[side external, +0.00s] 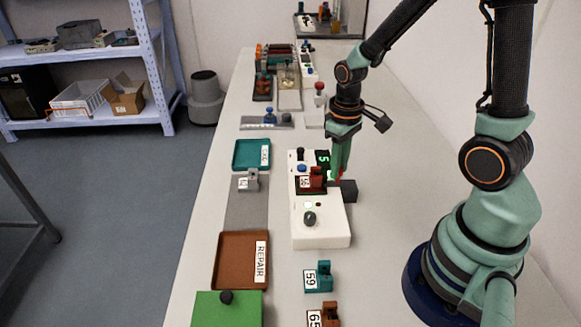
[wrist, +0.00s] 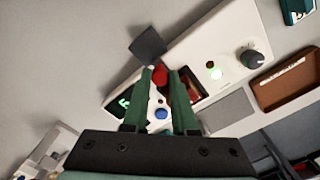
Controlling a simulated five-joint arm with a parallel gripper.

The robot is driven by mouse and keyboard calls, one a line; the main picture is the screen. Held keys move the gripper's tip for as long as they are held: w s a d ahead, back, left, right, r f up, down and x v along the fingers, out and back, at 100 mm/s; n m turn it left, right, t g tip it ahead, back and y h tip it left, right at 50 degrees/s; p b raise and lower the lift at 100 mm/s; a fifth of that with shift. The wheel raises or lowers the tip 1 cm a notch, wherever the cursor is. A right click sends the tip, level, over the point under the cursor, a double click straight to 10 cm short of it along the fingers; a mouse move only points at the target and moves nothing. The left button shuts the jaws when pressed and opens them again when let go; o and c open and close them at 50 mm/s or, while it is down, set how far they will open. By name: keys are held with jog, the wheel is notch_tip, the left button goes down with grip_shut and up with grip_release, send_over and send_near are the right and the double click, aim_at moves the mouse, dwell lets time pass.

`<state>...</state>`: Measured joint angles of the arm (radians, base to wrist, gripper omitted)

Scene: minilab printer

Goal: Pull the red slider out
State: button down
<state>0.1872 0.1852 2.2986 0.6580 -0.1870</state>
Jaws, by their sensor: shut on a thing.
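The white printer box (side external: 320,230) stands on the bench and also shows in the wrist view (wrist: 228,50). The red slider (wrist: 159,77) shows as a round red knob at the box's edge, between my fingertips. My gripper (side external: 338,174) comes down at the box's right side; in the wrist view its green fingers (wrist: 160,73) are closed around the knob. In the side view the fingers mostly hide the slider. A dark block (side external: 349,190) sticks out of the box beside the fingertips. A dark red labelled part (side external: 312,181) sits in the box.
The box carries a blue button (side external: 302,168), a dark knob (side external: 309,219) and a green display (side external: 322,158). A brown REPAIR tray (side external: 226,284), a teal tray (side external: 237,154) and a grey labelled part (side external: 247,182) lie to the left.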

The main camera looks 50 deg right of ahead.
dwell(0.8)
jog(key=shift+s+d, duration=1.2)
jog(key=c, duration=0.7)
grip_release()
jog(key=shift+r, duration=0.15)
notch_tip(320, 180, up, 12)
jog(key=shift+f, duration=0.1)
jog(key=shift+a+r+t, duration=0.9)
jog(key=shift+a+t, duration=0.05)
jog(key=shift+a, duration=0.45)
jog(key=shift+a+r+t, duration=0.9)
jog(key=shift+a+r, duration=0.05)
jog(key=shift+a, duration=0.4)
jog(key=shift+a+r+t, duration=0.9)
jog(key=shift+a+t, duration=0.05)
jog(key=shift+a, duration=0.45)
